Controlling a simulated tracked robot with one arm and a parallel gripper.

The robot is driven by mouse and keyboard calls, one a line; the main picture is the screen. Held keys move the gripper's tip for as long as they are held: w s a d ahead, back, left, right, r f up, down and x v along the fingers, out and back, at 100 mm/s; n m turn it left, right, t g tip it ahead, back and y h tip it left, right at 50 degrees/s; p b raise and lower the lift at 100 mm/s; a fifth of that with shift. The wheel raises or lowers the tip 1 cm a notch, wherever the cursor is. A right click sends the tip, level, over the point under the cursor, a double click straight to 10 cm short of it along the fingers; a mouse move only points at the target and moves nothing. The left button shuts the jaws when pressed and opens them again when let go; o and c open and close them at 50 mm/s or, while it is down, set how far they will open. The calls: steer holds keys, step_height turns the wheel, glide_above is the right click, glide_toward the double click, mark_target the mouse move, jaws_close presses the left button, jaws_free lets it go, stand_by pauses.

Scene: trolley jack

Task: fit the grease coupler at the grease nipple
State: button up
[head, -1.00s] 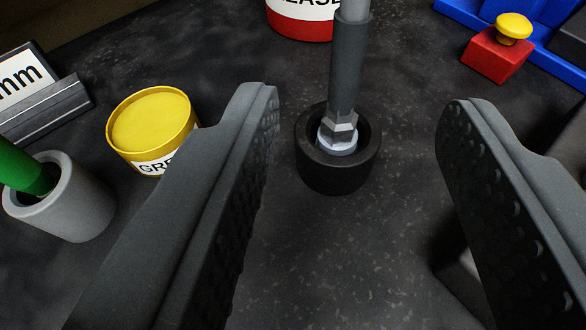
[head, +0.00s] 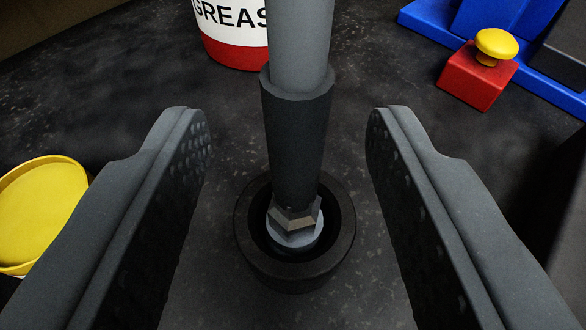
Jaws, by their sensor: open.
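The grease coupler (head: 297,222) is a silvery hex-shaped end below a dark sleeve (head: 296,140) on a grey tube (head: 301,40). It stands nearly upright with its tip down inside a round black holder (head: 250,262) on the dark surface. My gripper (head: 287,125) is open, with one finger on each side of the sleeve and a gap on both sides. It holds nothing. The grease nipple is not to be made out in this view.
A white and red grease container (head: 232,45) stands behind the sleeve. A yellow tin (head: 40,210) is at the left, partly cut off. A red block with a yellow knob (head: 480,75) and a blue object (head: 560,85) are at the right back.

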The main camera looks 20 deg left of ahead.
steer(key=shift+x, duration=2.55)
steer(key=shift+d, duration=0.15)
jaws_close()
